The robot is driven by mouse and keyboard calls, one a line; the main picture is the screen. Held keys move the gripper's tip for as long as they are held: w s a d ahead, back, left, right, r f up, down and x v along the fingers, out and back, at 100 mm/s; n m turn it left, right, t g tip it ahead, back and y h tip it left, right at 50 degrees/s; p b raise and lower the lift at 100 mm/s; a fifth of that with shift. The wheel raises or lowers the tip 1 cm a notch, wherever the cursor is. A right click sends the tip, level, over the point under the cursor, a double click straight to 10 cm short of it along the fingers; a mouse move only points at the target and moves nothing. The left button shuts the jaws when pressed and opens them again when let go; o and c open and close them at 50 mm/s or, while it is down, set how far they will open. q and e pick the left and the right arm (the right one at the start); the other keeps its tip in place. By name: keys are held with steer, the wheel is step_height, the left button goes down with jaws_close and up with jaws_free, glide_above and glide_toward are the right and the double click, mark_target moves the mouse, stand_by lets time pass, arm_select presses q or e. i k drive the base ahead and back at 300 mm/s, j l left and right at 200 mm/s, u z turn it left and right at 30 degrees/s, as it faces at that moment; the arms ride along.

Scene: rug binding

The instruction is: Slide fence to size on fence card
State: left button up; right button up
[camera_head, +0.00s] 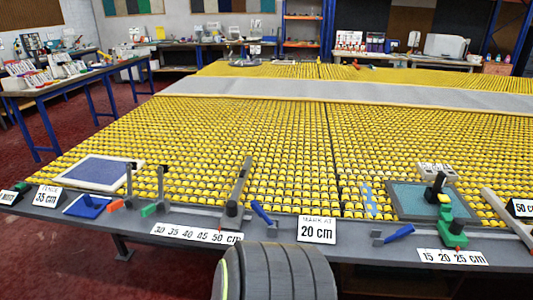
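The fence card (47,195) stands at the table's left front and reads "FENCE 35 cm". A scale strip (196,234) on the front edge reads 30 35 40 45 50 cm. A long grey bar (240,184), which looks like the fence, points back over the yellow rollers. Its front end is behind the right part of that strip, near the 45 and 50 marks; the exact reading is too small to tell. Neither of my grippers shows in the head view.
A "MARK AT 20 cm" card (317,229) stands right of the bar. A green block (453,236) sits behind a 15 20 25 cm strip (452,257). Blue-handled levers (263,213) (398,234) and two posts with orange and green tips line the front edge. The yellow roller bed (250,130) is largely clear.

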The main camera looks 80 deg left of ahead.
mark_target(232, 218)
steer(key=u, duration=3)
